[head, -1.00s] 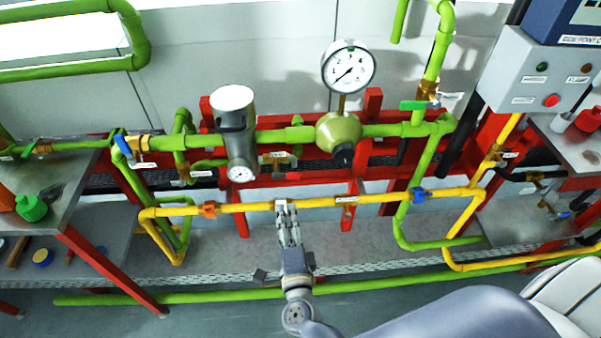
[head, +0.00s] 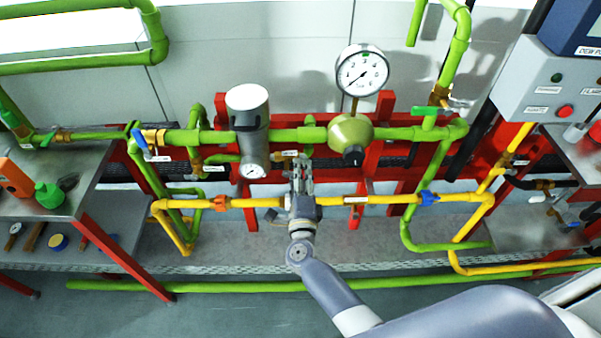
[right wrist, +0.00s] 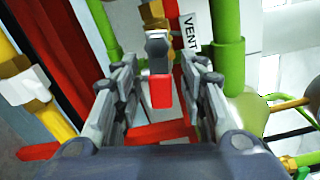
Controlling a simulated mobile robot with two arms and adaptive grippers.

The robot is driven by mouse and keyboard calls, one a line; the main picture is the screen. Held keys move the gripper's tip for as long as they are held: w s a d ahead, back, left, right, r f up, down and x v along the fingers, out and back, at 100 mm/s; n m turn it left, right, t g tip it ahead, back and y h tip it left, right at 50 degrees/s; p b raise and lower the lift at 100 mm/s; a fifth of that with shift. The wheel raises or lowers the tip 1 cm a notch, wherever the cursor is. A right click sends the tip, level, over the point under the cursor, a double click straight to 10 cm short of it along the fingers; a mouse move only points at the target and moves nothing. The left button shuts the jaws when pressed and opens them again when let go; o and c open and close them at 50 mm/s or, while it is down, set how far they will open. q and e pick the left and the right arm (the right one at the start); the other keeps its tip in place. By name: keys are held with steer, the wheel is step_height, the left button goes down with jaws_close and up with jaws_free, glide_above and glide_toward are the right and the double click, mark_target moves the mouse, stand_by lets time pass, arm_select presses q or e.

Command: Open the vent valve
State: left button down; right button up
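The vent valve is the brass fitting (right wrist: 152,12) beside a white VENT label (right wrist: 190,32) in the right wrist view. A grey lever with a red end (right wrist: 160,92) reaches from it towards my wrist. My right gripper (right wrist: 162,66) is open, with one finger on each side of this lever; I cannot tell whether either touches it. In the head view my right gripper (head: 301,165) is in front of the middle of the pipework, between the grey cylinder and the round gauge, and hides most of the valve. My left gripper is not in view.
A yellow pipe (head: 265,203) runs across below my gripper, with an orange handle (head: 221,203) and a blue handle (head: 429,197). The grey cylinder (head: 249,110) and the gauge (head: 361,71) flank the space above. Red frame bars (head: 382,108) stand behind.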

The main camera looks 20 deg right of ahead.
jaws_close()
steer(key=shift+r+n+p, duration=0.4)
steer(key=shift+n+p, duration=0.2)
steer(key=shift+p, duration=0.05)
steer(key=shift+r+n, duration=0.1)
steer(key=shift+n, duration=0.2)
steer(key=shift+n+p, duration=0.35)
steer(key=shift+n, duration=0.05)
jaws_free()
